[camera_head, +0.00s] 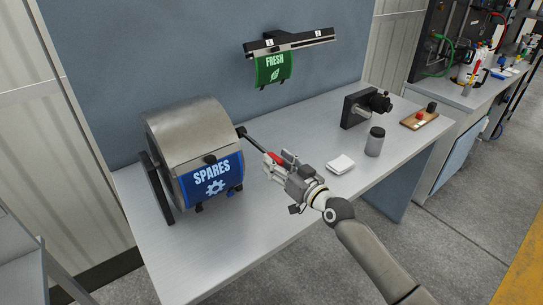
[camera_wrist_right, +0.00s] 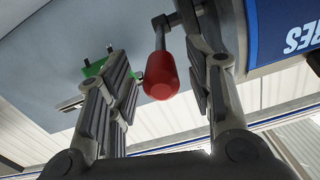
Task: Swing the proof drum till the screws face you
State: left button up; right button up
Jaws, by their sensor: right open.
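The proof drum (camera_head: 185,135) is a grey metal cylinder on a dark stand at the left of the bench. A blue "SPARES" sheet (camera_head: 213,179) with a gear mark hangs on its front, and part of it shows in the right wrist view (camera_wrist_right: 296,35). A dark crank arm with a red handle (camera_head: 272,158) sticks out from the drum's right side. My right gripper (camera_head: 273,162) is open at the handle. In the right wrist view the red handle (camera_wrist_right: 160,78) lies between the spread fingers, with gaps visible. No screws can be made out. My left gripper is not in view.
A green "FRESH" sheet (camera_head: 273,67) hangs from a dark rail (camera_head: 290,41) on the back panel. A white pad (camera_head: 340,164), a dark jar (camera_head: 375,142), a black device (camera_head: 362,107) and a wooden board with knobs (camera_head: 420,117) stand to the right. The bench front is clear.

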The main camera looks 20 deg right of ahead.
jog(key=shift+x, duration=1.5)
grip_shut()
